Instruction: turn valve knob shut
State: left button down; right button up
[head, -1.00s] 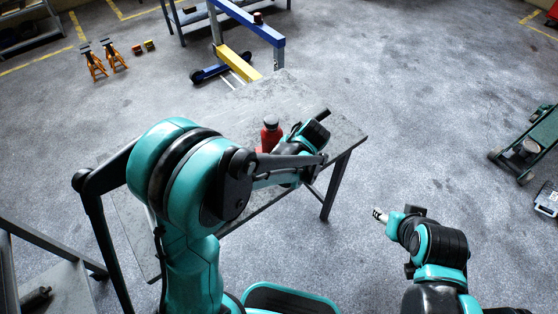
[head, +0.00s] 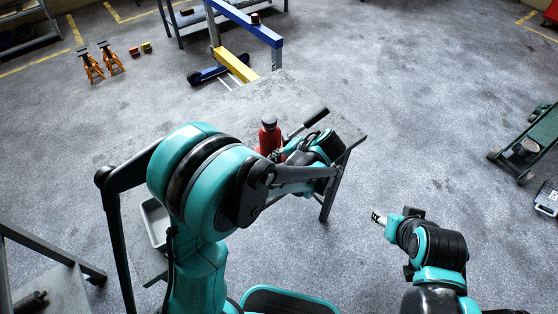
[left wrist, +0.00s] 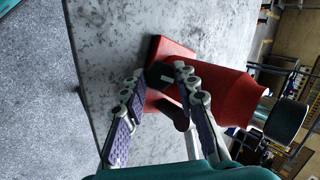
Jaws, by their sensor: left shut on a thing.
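A red bottle jack (head: 268,139) with a dark top stands on the grey worktable, partly hidden by my left arm in the head view. In the left wrist view the jack (left wrist: 225,95) appears sideways, with a small black valve knob (left wrist: 158,75) low on its body. My left gripper (left wrist: 158,73) has its fingertips on either side of this knob and is shut on it.
A black-gripped bar (head: 315,118) shows beside the jack. A grey tray (head: 154,222) sits at the worktable's left. The table top (head: 245,100) is clear beyond the jack. A blue and yellow hoist (head: 235,62) stands behind, and a green trolley jack (head: 528,148) stands right.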

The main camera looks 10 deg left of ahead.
pick_arm(q)
jog(key=c, duration=1.2)
grip_release()
jog(key=shift+o, duration=0.2)
jog(key=v, duration=1.2)
jog(key=s+a+n+t+h, duration=0.3)
jog(key=s+a+h, duration=0.3)
jog(key=s+a, duration=0.4)
jog(key=s+n, duration=0.1)
jog(key=s, duration=0.2)
jog(key=shift+s+t+h, duration=0.3)
jog(key=shift+t+h, duration=0.1)
